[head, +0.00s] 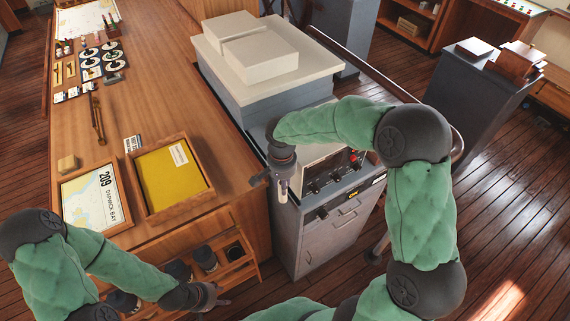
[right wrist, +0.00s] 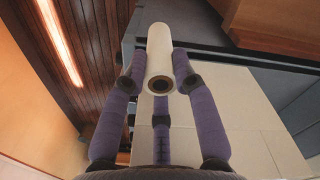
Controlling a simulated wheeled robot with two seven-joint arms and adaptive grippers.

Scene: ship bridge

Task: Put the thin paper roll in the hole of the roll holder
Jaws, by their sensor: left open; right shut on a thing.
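The thin paper roll (right wrist: 159,45) is pale, with a dark hollow core at its near end, and sits between the purple fingers of my right gripper (right wrist: 160,80). In the head view the roll (head: 283,192) hangs roughly upright below my right gripper (head: 279,180), in front of the grey cabinet. The wooden roll holder (head: 238,268) is at the table's near end, lower left of that gripper. It holds several dark round-topped things (head: 205,258), and a dark opening shows at its right. My left gripper (head: 212,298) is open and empty, just in front of the holder. My left arm hides part of the holder.
A framed chart (head: 95,200) and a wooden tray with a yellow folder (head: 170,177) lie on the table's near end. The grey cabinet (head: 330,228) with knobs stands right of the holder. Open wooden floor (head: 500,225) lies further right.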

